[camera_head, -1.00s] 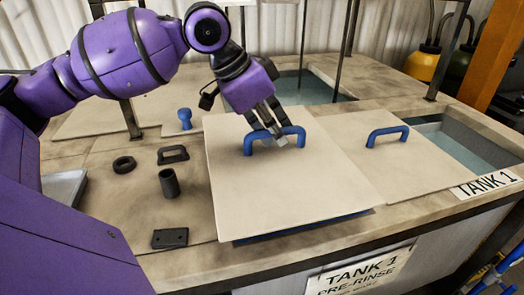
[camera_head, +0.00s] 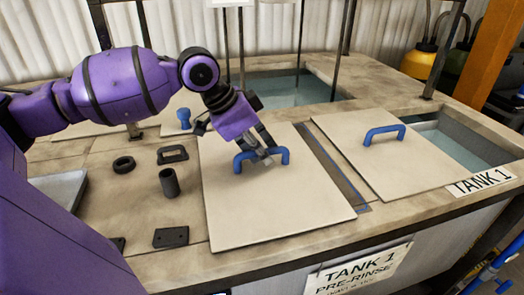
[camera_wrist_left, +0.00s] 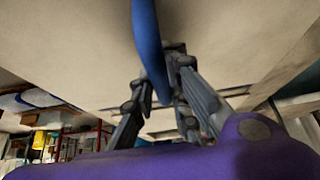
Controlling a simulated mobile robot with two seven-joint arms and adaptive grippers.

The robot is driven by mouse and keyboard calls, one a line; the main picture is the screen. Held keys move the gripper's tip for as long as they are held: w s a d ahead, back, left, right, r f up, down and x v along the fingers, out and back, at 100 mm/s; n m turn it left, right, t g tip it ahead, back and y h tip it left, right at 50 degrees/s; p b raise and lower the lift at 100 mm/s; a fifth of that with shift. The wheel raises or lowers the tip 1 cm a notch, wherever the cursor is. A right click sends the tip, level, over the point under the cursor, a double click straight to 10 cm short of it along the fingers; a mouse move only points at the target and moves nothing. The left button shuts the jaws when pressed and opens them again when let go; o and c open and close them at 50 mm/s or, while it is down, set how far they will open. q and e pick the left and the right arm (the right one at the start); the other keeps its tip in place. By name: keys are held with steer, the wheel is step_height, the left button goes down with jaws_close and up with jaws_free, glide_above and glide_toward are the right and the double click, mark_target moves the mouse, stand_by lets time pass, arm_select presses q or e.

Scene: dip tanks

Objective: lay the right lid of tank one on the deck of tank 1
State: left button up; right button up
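A pale square lid (camera_head: 270,205) with a blue handle (camera_head: 239,161) is at the front middle in the head view. My left gripper (camera_head: 268,158) is shut on this handle, its fingers on either side of the bar. In the left wrist view the handle (camera_wrist_left: 150,45) runs down between the fingers (camera_wrist_left: 160,105). I cannot tell whether the lid touches the deck or hangs just above it. A second pale lid (camera_head: 385,170) with a blue handle (camera_head: 384,133) lies flat to its right. A dark strip with a blue edge (camera_head: 335,165) shows between the lids. My right gripper is out of view.
On the deck (camera_head: 140,200) left of the lid are a black ring (camera_head: 124,164), a black handle (camera_head: 173,155), a black cylinder (camera_head: 169,183) and a black plate (camera_head: 171,237). A blue knob (camera_head: 183,119) stands behind. Open water (camera_head: 455,140) shows at right.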

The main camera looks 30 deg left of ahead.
arm_select(q)
steer(key=o, duration=0.4)
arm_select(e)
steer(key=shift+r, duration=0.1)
arm_select(q)
steer(key=shift+a+r, duration=0.1)
steer(key=shift+r, duration=0.15)
steer(key=p+v, duration=0.3)
steer(key=v, duration=0.7)
steer(key=shift+s+r, duration=0.2)
steer(key=shift+r, duration=0.15)
steer(key=shift+s+a+r, duration=0.2)
steer(key=shift+a+r, duration=0.05)
steer(key=shift+r, duration=0.05)
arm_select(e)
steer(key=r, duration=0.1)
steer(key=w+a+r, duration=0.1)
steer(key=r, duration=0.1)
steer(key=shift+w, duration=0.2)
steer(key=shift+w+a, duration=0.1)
